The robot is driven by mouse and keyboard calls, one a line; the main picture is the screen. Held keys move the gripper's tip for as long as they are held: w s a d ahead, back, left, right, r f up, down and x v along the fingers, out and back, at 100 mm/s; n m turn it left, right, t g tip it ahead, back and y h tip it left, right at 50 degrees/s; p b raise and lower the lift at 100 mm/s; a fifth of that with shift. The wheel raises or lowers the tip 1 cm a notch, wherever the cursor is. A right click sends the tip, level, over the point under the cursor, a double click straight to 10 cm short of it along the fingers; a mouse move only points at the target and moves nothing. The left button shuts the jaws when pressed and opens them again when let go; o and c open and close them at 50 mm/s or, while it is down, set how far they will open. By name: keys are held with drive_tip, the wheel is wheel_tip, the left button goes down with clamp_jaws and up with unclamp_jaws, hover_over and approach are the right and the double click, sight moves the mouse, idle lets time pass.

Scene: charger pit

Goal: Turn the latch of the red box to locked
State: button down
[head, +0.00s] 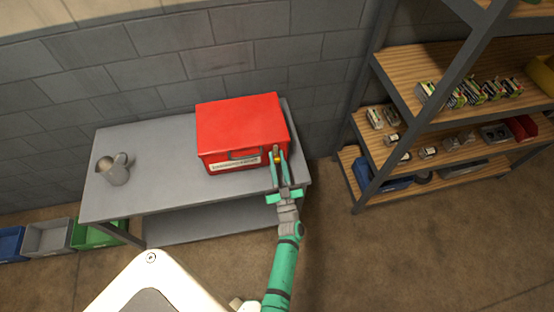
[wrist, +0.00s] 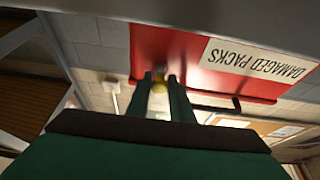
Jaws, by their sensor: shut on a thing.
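The red box (head: 240,122) stands on the grey table, its lid down. Its front has a dark handle (head: 244,154) and a white label, which reads "DAMAGED PACKS" in the wrist view (wrist: 258,62). A small yellow latch (head: 277,158) is at the right end of the front. My gripper (head: 277,158) is at the box's front right, its green fingers on both sides of the latch. In the wrist view the fingers (wrist: 164,88) close on the yellow latch (wrist: 159,86) against the red front. The fingers partly hide the latch, so I cannot tell its turn position.
A grey metal jug (head: 115,170) stands at the left of the grey table (head: 160,188). A shelf rack (head: 375,165) with several small goods is at the right. Blue, grey and green bins (head: 48,238) sit on the floor at left. The table between jug and box is clear.

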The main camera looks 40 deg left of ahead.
drive_tip(key=c, duration=1.6)
unclamp_jaws()
drive_tip(key=v, duration=1.1)
